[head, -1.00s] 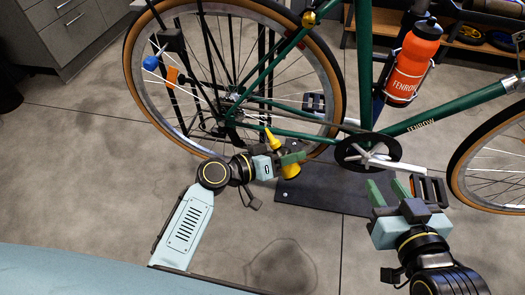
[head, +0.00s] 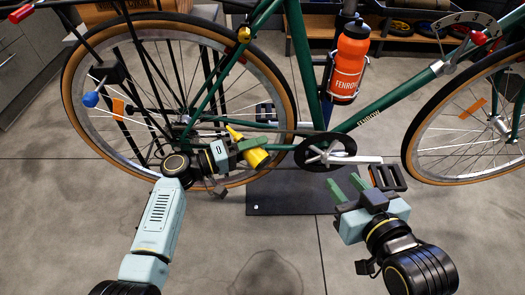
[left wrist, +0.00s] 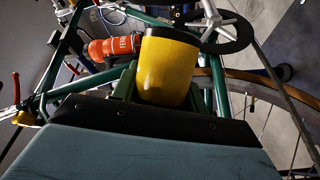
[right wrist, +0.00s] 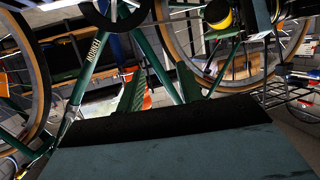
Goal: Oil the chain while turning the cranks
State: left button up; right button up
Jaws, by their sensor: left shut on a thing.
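My left gripper (head: 240,150) is shut on a yellow oil bottle (head: 257,158), which also fills the middle of the left wrist view (left wrist: 167,68). The bottle is tilted, its narrow yellow nozzle (head: 234,132) pointing up and left near the chain's run behind the chainring; I cannot tell whether it touches. The black chainring (head: 309,160) joins a silver crank (head: 360,159) pointing right to a black pedal (head: 388,178). My right gripper (head: 347,188) is open and empty, just left of and below that pedal. Its spread green fingers show in the right wrist view (right wrist: 155,92).
The green bicycle frame (head: 390,109) stands upright above a dark base plate (head: 290,200). An orange bottle (head: 350,65) sits in its cage. The spoked rear wheel (head: 165,60) is close to my left arm. The concrete floor in front is clear.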

jog(key=o, duration=0.3)
pick_arm(q)
jog(key=shift+n+h, duration=0.3)
jog(key=shift+n, duration=0.6)
jog(key=w+a, duration=0.3)
jog(key=shift+w+a+f, duration=0.1)
jog(key=shift+a+f, duration=0.05)
jog(key=shift+f, duration=0.2)
pick_arm(e)
jog(key=shift+o, duration=0.5)
jog(key=shift+f, duration=0.1)
jog(key=n+t+y, duration=0.2)
jog(key=n+y, duration=0.2)
jog(key=n, duration=1.7)
send_near(389, 184)
jog(key=shift+w+d+f+x, duration=0.1)
jog(key=shift+d+f+x, duration=0.1)
jog(key=shift+x, duration=1.55)
jog(key=shift+w+d+f+x, duration=0.1)
jog(key=shift+d+f+x, duration=0.05)
jog(key=shift+x, duration=1.6)
jog(key=shift+d+f+x, duration=0.15)
jog(key=shift+f+x, duration=0.05)
jog(key=shift+x, duration=1.5)
